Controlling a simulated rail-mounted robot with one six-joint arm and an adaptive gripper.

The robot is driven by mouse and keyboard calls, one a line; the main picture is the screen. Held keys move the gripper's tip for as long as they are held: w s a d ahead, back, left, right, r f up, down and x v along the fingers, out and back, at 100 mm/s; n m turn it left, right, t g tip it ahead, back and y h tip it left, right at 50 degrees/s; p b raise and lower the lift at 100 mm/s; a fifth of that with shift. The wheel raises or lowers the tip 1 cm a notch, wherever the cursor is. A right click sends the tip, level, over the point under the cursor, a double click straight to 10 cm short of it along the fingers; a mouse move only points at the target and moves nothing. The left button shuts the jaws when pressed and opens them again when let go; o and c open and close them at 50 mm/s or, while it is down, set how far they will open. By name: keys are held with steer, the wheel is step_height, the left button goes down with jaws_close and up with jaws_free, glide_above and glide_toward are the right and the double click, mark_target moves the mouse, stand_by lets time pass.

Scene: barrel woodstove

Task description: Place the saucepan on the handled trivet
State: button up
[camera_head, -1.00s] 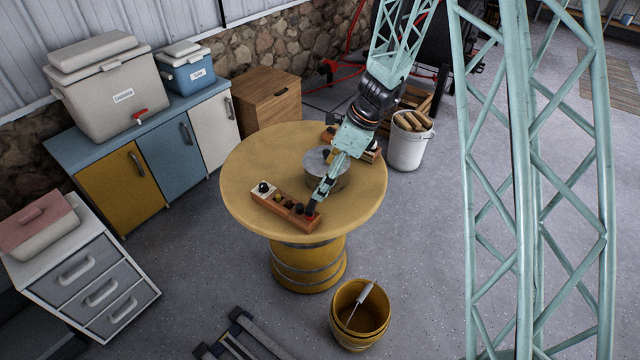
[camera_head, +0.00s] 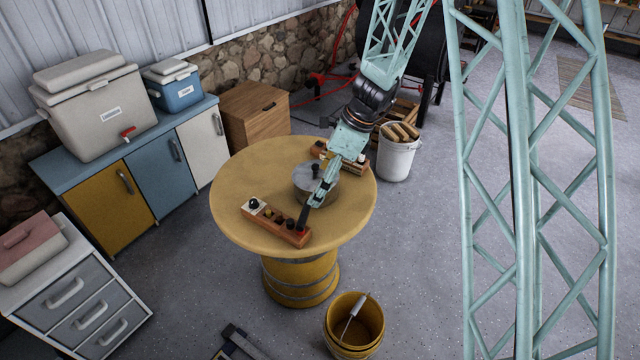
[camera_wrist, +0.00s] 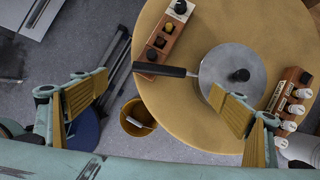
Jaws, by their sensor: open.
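The saucepan (camera_head: 316,181), a grey metal pan with a lid and black knob, stands on the round yellow table. It also shows in the wrist view (camera_wrist: 232,68). Its long black handle (camera_wrist: 160,70) points left there, its end by a wooden block. My gripper (camera_head: 318,194) is over the pan's handle side in the head view. In the wrist view my gripper (camera_wrist: 160,95) is open and empty, its yellow-padded fingers wide apart. The right finger overlaps the pan's edge in the picture; contact cannot be told. I cannot make out the handled trivet.
The table (camera_head: 240,190) holds a wooden block with knobs (camera_head: 276,222) at the front and another block with white-topped pieces (camera_wrist: 290,95). A yellow bucket (camera_head: 354,325) stands on the floor. A white bucket of wood (camera_head: 397,155) stands behind. Cabinets with coolers line the left.

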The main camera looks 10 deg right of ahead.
steer(key=shift+r, duration=0.15)
steer(key=s+d+r+n+t+h, duration=0.1)
steer(key=s+r+n, duration=0.5)
steer(key=s+r, duration=0.5)
steer(key=s+d+r+n, duration=0.1)
steer(key=s+r+n, duration=0.5)
steer(key=r, duration=0.9)
steer(key=s+d+r+n+h, duration=0.1)
steer(key=s+d+r+n, duration=0.1)
steer(key=s, duration=0.7)
steer(key=s+d+r+n+t+h, duration=0.1)
steer(key=s+d+r+n, duration=0.2)
steer(key=s, duration=0.6)
steer(key=s+d+r+n+t+h, duration=0.1)
steer(key=s+d+r+n, duration=0.2)
steer(key=s, duration=0.6)
steer(key=shift+d+r+n+h, duration=0.3)
steer(key=shift+r+n, duration=0.25)
steer(key=shift+n, duration=0.55)
steer(key=shift+s+a, duration=0.1)
steer(key=shift+s, duration=0.05)
steer(key=shift+c, duration=0.7)
steer(key=c, duration=1.9)
